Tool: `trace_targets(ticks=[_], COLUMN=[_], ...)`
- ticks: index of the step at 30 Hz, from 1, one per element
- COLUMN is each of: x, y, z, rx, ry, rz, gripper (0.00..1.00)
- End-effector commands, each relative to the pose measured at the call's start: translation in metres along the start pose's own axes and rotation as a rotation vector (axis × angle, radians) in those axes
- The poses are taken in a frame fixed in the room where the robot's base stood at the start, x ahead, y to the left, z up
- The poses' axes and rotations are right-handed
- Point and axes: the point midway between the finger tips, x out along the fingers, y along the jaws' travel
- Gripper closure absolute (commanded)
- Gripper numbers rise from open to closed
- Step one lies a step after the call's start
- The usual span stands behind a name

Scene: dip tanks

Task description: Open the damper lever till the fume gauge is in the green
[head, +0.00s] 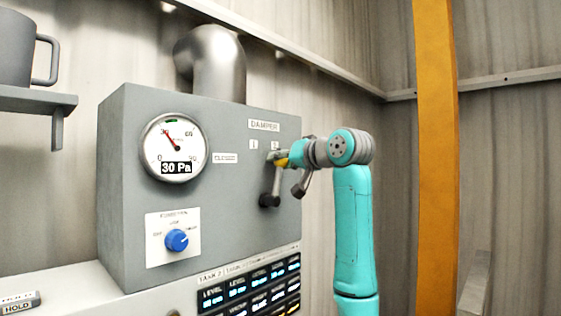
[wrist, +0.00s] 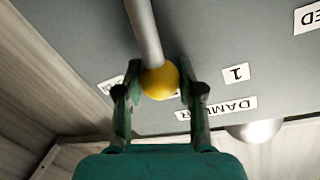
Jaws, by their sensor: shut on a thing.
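The damper lever (head: 276,183) is a grey rod on the front of a grey box, rising from a dark hub at its lower end. In the wrist view the rod (wrist: 143,30) ends in a yellow ball knob (wrist: 159,82). My gripper (head: 285,160) is shut on this knob, with one finger on each side in the wrist view (wrist: 158,85). The round fume gauge (head: 173,148) reads 30 Pa. Its red needle points up and left at about 30, and seems just left of the small green mark at the top of the dial.
A DAMPER label (head: 264,125) and small position labels sit above the lever. A blue knob (head: 177,240) and lit level displays (head: 250,286) are lower down. A grey pipe (head: 214,62) rises from the box. A yellow post (head: 436,150) stands right of my arm.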

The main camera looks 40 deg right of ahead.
Motion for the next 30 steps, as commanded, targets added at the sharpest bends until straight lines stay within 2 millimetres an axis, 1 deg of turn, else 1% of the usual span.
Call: trace_targets(ticks=[5, 6, 9, 17, 20, 23, 26, 30], x=[0.0, 0.0, 0.0, 0.0, -0.003, -0.012, -0.028, -0.057], y=[0.0, 0.0, 0.0, 0.0, 0.0, 0.0, 0.001, 0.001], z=[0.0, 0.0, 0.0, 0.0, 0.0, -0.001, -0.001, -0.001], rx=[0.0, -0.001, -0.001, -0.001, -0.001, -0.001, -0.002, -0.003], ry=[-0.001, -0.001, -0.001, 0.0, 0.001, 0.002, 0.004, 0.004], rz=[0.0, 0.0, 0.0, 0.0, 0.0, -0.001, 0.001, 0.002], gripper=[1.0, 0.6, 0.37, 0.37, 0.37, 0.37, 0.37, 0.37])
